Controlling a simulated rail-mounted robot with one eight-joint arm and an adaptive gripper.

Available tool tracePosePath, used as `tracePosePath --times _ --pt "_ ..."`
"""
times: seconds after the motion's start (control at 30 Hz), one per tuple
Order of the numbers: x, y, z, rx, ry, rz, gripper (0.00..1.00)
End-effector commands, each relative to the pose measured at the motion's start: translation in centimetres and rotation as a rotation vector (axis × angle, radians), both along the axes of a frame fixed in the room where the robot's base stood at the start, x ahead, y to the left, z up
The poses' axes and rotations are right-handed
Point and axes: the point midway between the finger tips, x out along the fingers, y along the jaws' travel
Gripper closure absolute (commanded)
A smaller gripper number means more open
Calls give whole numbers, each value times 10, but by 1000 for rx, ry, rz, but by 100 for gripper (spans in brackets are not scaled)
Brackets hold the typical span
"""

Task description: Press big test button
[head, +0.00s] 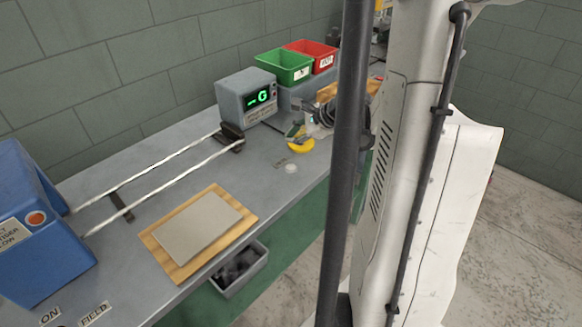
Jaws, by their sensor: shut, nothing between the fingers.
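A round orange-red button (36,218) sits on the face of a blue machine housing (38,222) at the left edge, above a partly cut-off label. A small white round piece (291,168) and a yellow rounded piece (301,146) are on the bench farther right. I cannot read any "test" marking, so I cannot tell which of these is the big test button. I cannot make out my gripper; my dark pole and white body parts hide much of the middle and right.
Two pale rods (165,162) run from the blue housing to a dark block. A grey display box (246,97) glows green. Green (284,66) and red (312,53) bins stand behind it. A grey plate (197,227) lies on a wooden board. Dark clutter lies beside my pole.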

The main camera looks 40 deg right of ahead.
Motion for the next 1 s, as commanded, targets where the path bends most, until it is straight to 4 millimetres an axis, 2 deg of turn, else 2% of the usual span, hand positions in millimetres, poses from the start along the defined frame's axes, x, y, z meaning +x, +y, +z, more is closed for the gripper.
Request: tracePosePath --times 0.27,0.8,1.0 --pt "0 0 -10 -1 0 1 100" --pt "0 0 -74 -1 0 1 100" --pt "0 0 -88 -1 0 1 100"
